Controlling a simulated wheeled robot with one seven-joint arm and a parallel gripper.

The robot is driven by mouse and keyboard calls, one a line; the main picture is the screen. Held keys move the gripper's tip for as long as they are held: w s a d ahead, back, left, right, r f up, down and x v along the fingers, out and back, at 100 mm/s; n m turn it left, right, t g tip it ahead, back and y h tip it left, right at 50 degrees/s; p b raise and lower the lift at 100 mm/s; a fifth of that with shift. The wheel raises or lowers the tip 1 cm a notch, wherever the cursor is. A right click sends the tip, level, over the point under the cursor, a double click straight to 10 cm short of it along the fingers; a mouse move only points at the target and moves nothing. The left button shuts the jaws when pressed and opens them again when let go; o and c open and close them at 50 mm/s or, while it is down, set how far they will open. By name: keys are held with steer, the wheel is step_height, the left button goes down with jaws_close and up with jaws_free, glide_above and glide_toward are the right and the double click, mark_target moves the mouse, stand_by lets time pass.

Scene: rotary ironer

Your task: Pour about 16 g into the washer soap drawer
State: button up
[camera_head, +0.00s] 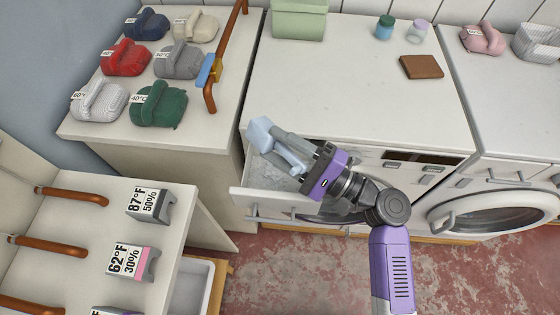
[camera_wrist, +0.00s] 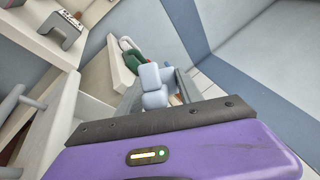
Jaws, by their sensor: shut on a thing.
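The washer soap drawer (camera_head: 262,208) is pulled out from the front of the white washer (camera_head: 345,75). My gripper (camera_head: 281,147) is above the drawer, shut on a pale blue object (camera_head: 259,132) that looks like a small scoop or bottle. The blue object is tilted, with its blocky end toward the upper left over the drawer's back left part. In the wrist view it shows between the grey fingers (camera_wrist: 153,77). Its opening and contents are hidden. I cannot tell whether anything is flowing from it. My gripper and arm cover part of the drawer.
On the washer top stand a green box (camera_head: 299,18), a teal jar (camera_head: 384,27), a pale jar (camera_head: 418,31) and a brown block (camera_head: 421,67). Folded cloth bundles (camera_head: 158,103) lie on the left counter. A round-door machine (camera_head: 497,211) stands at right.

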steer(key=shift+w+d+m+t, duration=0.15)
steer(key=shift+m+t, duration=0.2)
steer(key=shift+m, duration=0.5)
steer(key=shift+w+d+m+t, duration=0.1)
steer(key=shift+m+t, duration=0.25)
steer(key=shift+m, duration=0.5)
stand_by(1.7)
steer(key=shift+w+d+r+m+t+p, duration=0.15)
steer(key=shift+r+m+t+p, duration=0.4)
steer(key=shift+m, duration=0.45)
stand_by(0.9)
